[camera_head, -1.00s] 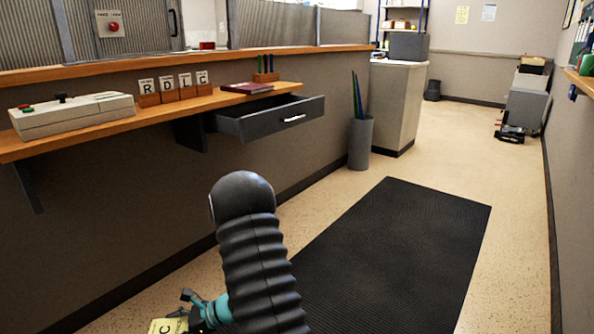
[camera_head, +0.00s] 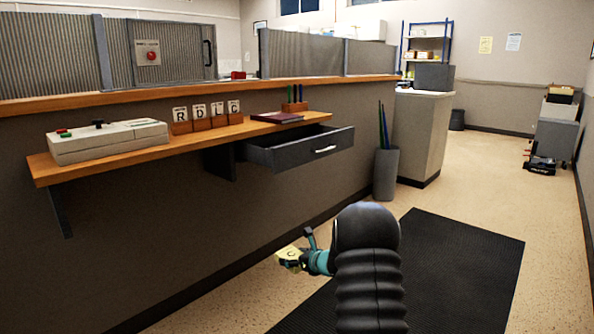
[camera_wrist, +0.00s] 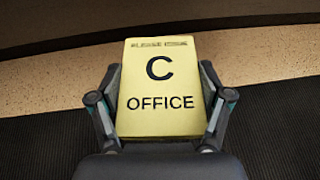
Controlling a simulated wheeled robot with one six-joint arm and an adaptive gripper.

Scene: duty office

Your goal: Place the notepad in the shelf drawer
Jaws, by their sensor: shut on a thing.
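The yellow notepad (camera_wrist: 160,112), marked "C OFFICE", is held between both fingers of my gripper (camera_wrist: 160,105) in the wrist view. In the head view the notepad (camera_head: 290,257) shows small at the end of my gripper (camera_head: 303,258), above the floor and in front of the counter wall. The grey shelf drawer (camera_head: 315,150) is pulled open under the wooden shelf (camera_head: 110,163). My gripper is below and in front of the drawer, apart from it. The inside of the drawer is mostly hidden by its front.
On the shelf are a control box (camera_head: 108,142), several letter-marked blocks (camera_head: 200,124), a dark red book (camera_head: 276,117) and a pen holder (camera_head: 294,106). A grey bin (camera_head: 386,173) stands right of the drawer. The black mat (camera_head: 455,265) and floor around it are clear.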

